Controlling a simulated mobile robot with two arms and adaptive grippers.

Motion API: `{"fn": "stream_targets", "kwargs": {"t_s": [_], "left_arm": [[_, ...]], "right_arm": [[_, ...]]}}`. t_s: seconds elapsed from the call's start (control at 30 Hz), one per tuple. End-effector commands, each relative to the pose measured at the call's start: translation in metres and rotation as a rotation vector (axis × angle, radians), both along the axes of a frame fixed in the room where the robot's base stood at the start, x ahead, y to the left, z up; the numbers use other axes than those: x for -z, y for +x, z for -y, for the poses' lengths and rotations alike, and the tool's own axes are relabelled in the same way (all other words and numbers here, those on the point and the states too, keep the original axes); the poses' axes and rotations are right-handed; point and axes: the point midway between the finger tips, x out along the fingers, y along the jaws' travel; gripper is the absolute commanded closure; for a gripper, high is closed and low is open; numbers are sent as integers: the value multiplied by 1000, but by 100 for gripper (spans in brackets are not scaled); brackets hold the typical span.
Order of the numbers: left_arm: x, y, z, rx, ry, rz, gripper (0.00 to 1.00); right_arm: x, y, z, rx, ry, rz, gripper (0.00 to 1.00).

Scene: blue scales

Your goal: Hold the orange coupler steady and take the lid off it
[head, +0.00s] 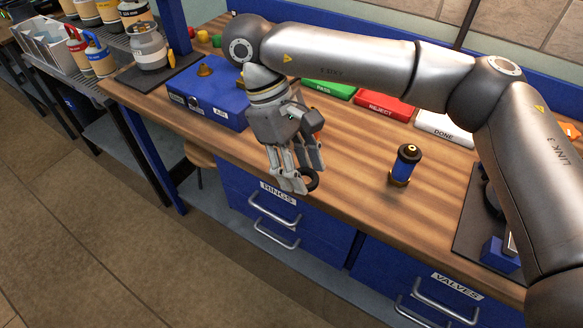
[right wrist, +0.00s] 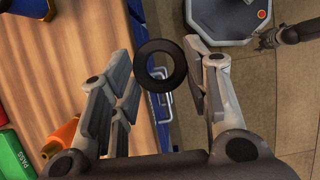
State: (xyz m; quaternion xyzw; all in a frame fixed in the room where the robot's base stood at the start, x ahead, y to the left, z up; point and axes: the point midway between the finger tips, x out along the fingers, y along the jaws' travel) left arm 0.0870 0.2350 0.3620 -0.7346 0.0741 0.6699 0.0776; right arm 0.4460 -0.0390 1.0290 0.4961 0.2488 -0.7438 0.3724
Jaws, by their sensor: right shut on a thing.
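My right gripper (head: 297,180) hangs over the front edge of the bench, fingers pointing down. It is shut on a black ring-shaped piece (head: 311,180), which also shows between the fingertips in the right wrist view (right wrist: 160,66). I cannot tell whether this piece is the lid. The orange coupler (right wrist: 62,141) lies on the bench beside the green tray, partly cut off by the gripper in the right wrist view. In the head view it is mostly hidden behind the gripper. My left gripper (right wrist: 268,40) appears small and dark at upper right of the right wrist view, away from the coupler.
A blue AIR box (head: 205,95) stands left. Green PASS (head: 327,88), red REJECT (head: 384,105) and white DONE (head: 446,126) trays line the back. A blue-and-black valve with a brass base (head: 405,165) stands upright on the bench. Bare wood lies around it.

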Motion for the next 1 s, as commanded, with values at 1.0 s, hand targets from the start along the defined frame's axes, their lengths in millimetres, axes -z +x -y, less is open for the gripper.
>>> {"fn": "stream_targets", "kwargs": {"t_s": [1.0], "left_arm": [[0, -1, -1, 0, 1, -1, 39]], "right_arm": [[-75, -10, 14, 705, 0, -2, 85]]}}
